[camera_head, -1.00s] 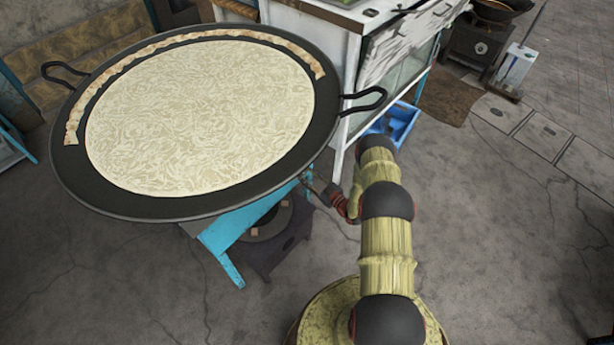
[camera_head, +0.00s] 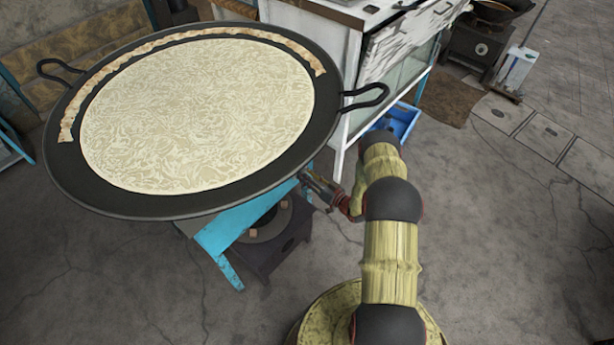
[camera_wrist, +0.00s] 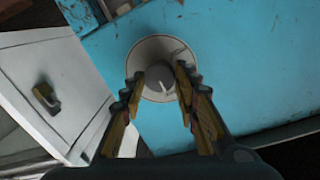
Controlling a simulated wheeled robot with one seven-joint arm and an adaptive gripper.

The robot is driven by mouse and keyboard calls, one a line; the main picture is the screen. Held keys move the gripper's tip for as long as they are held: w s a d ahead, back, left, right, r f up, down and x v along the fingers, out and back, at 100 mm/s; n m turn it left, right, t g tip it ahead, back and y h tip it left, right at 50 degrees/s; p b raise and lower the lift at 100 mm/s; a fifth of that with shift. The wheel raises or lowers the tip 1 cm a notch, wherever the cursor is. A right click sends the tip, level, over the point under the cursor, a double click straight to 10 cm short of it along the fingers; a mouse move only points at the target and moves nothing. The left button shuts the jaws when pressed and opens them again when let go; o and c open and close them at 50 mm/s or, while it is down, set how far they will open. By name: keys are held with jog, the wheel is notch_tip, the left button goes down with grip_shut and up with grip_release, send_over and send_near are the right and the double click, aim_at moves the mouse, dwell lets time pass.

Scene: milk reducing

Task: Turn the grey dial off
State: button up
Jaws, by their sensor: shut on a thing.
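The grey dial (camera_wrist: 156,52) is a round knob with a raised ridge on a blue panel (camera_wrist: 230,60), seen in the wrist view. My gripper (camera_wrist: 160,82) has one finger on each side of the dial's centre and is shut on it. The fingertips cover part of the dial's left and right edges. In the head view my gripper (camera_head: 308,180) reaches the right side of the blue stand (camera_head: 228,235), beneath the large pan. The dial itself is hidden there.
A wide black pan (camera_head: 120,202) of pale, patterned liquid stands above the stand, its right handle (camera_head: 368,98) close to my arm. A white cabinet (camera_head: 310,50) and a blue crate (camera_head: 402,122) are behind.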

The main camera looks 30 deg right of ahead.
dwell(0.3)
jog(key=o, duration=1.2)
jog(key=v, duration=1.2)
jog(key=shift+f, duration=0.1)
jog(key=shift+f, duration=0.1)
